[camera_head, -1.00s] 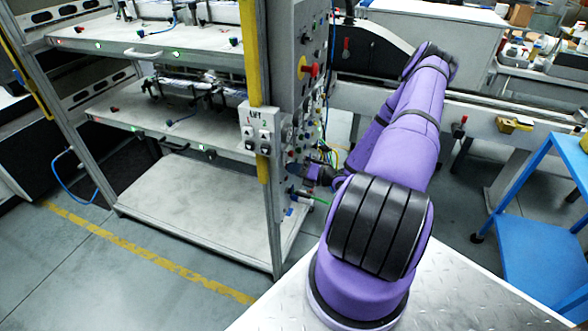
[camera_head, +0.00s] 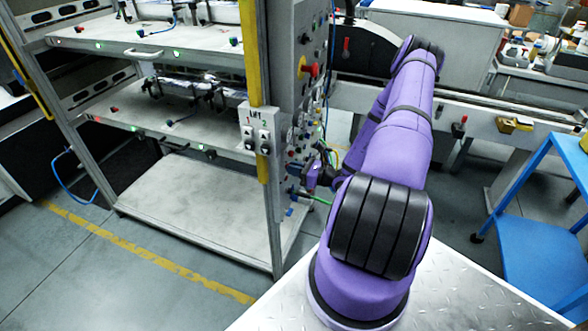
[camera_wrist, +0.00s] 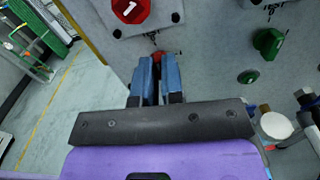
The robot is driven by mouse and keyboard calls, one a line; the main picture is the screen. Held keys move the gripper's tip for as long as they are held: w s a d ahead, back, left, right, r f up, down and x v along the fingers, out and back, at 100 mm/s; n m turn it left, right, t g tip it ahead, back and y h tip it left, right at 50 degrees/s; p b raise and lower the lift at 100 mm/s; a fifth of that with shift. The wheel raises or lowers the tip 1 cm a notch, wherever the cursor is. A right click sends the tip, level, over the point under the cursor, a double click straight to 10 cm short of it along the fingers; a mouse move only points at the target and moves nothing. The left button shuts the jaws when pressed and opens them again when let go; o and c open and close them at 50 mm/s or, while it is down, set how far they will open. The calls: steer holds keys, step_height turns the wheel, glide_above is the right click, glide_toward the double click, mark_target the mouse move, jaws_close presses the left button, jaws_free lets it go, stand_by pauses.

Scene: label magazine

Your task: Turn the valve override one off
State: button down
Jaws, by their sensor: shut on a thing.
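In the wrist view, my gripper (camera_wrist: 158,66) has two blue fingers close together at the grey control panel (camera_wrist: 205,50). They are shut on a small red knob (camera_wrist: 160,54), which shows just past the fingertips and is mostly hidden by them. I cannot read the label by it. In the head view, my gripper (camera_head: 311,174) is at the lower part of the panel, small and partly hidden by my arm.
A gauge or round white-faced fitting (camera_wrist: 276,126) sits lower right. The shelf rack (camera_head: 200,200) stands left of the panel. A blue cart (camera_head: 535,235) is at the right.

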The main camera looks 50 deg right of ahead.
steer(key=shift+n, duration=0.5)
steer(key=c, duration=1.2)
jaws_free()
steer(key=shift+c, duration=0.2)
steer(key=v, duration=1.1)
